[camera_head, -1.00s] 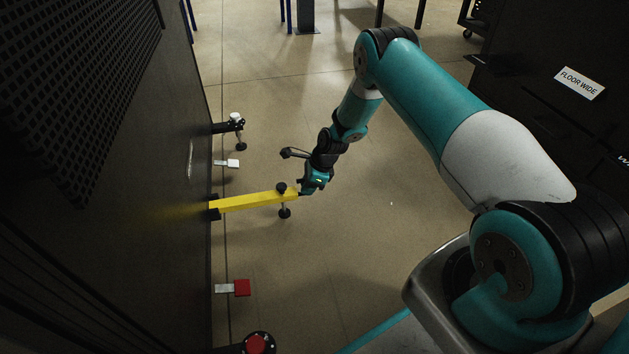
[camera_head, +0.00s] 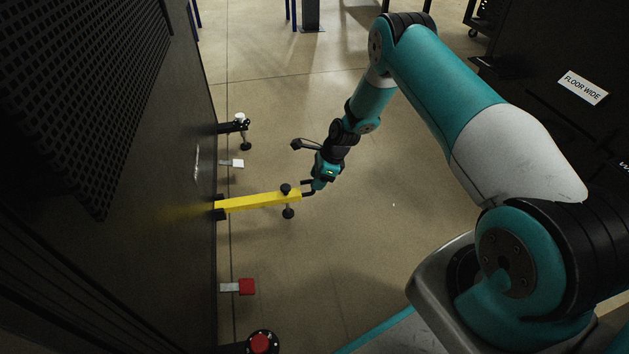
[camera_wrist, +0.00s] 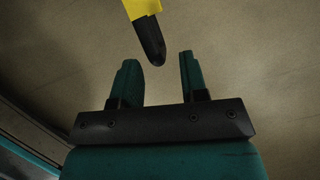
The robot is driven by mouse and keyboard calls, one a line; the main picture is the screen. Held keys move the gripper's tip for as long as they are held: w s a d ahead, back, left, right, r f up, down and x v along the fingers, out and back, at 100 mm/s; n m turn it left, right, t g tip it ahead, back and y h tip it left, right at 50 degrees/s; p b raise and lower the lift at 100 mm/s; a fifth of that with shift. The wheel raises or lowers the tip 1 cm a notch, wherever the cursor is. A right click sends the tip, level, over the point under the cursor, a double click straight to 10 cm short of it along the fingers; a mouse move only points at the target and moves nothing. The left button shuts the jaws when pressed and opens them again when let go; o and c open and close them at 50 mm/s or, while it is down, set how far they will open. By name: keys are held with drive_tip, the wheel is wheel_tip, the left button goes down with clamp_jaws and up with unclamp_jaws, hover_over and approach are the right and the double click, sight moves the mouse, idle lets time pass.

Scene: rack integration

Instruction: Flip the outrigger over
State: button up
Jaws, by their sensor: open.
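The yellow outrigger (camera_head: 255,202) sticks out from the dark rack on the left, low above the floor. A black knob (camera_head: 286,188) sits on top near its outer end, and a black levelling foot (camera_head: 288,212) hangs below. My gripper (camera_head: 309,188) is at the outer end of the outrigger. In the wrist view my gripper (camera_wrist: 160,72) is open, with its two teal fingers apart. The outrigger's yellow end with a black tip (camera_wrist: 151,42) shows just ahead, pointing toward the space between the fingers. No hold on it shows.
The dark rack wall (camera_head: 150,180) stands along the left. From it stick out a white-tipped tab (camera_head: 237,163), a red-tipped tab (camera_head: 246,286), a black bracket with a white knob (camera_head: 240,118) and a red-topped knob (camera_head: 259,343). Open floor (camera_head: 350,260) lies to the right.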

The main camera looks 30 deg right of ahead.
drive_tip(key=p+v, duration=0.6)
drive_tip(key=v, duration=0.7)
drive_tip(key=shift+r, duration=0.3)
drive_tip(key=shift+d, duration=0.15)
drive_tip(key=s+a+r+n+p, duration=0.1)
drive_tip(key=s+a+r+n, duration=0.2)
drive_tip(key=a+r+n, duration=0.5)
drive_tip(key=s+a+r+n+g+p, duration=0.1)
drive_tip(key=s+a+r+n+p, duration=0.15)
drive_tip(key=r, duration=0.95)
drive_tip(key=s+a+r+n+p, duration=0.1)
drive_tip(key=s+a+r+n, duration=0.4)
drive_tip(key=r, duration=0.4)
drive_tip(key=s+a+r+n+g+p, duration=0.15)
drive_tip(key=s+a+r+n, duration=0.25)
drive_tip(key=s+r+n, duration=0.5)
drive_tip(key=s+a+r+n+t+p, duration=0.15)
drive_tip(key=s+a+r+n, duration=0.35)
drive_tip(key=s, duration=0.7)
wheel_tip(320, 180, up, 37)
drive_tip(key=d+g+p, duration=0.1)
drive_tip(key=p, duration=3.7)
drive_tip(key=shift+s+d+n, duration=0.2)
drive_tip(key=shift+d+n, duration=0.15)
drive_tip(key=shift+n, duration=0.1)
